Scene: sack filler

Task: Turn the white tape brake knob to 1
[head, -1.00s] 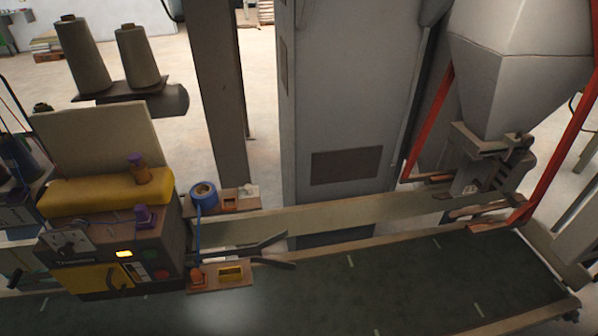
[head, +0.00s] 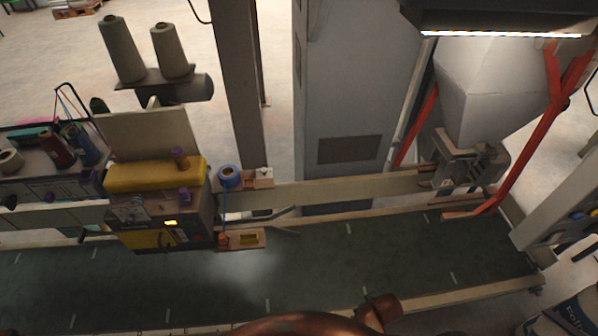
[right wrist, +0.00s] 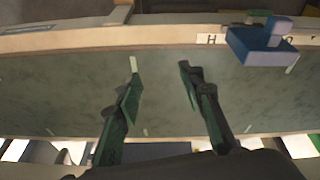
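A small white piece (head: 265,173), which looks like the tape brake knob, sits on the small wooden board at the right of the sewing machine head, beside the blue tape roll (head: 229,175). Its pointer and any numbers are too small to read. My right gripper (right wrist: 158,82) shows in the right wrist view, with its two dark green fingers spread apart and nothing between them. It is above the dark green conveyor belt (right wrist: 60,95). The knob cannot be made out in that view. My left gripper is not in view.
The sewing head (head: 150,235) with yellow cover and two thread cones (head: 170,50) stands left. A wooden rail runs along the belt (head: 320,255). A blue block (right wrist: 262,45) is near the rail in the right wrist view. A grey hopper (head: 485,90) stands right.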

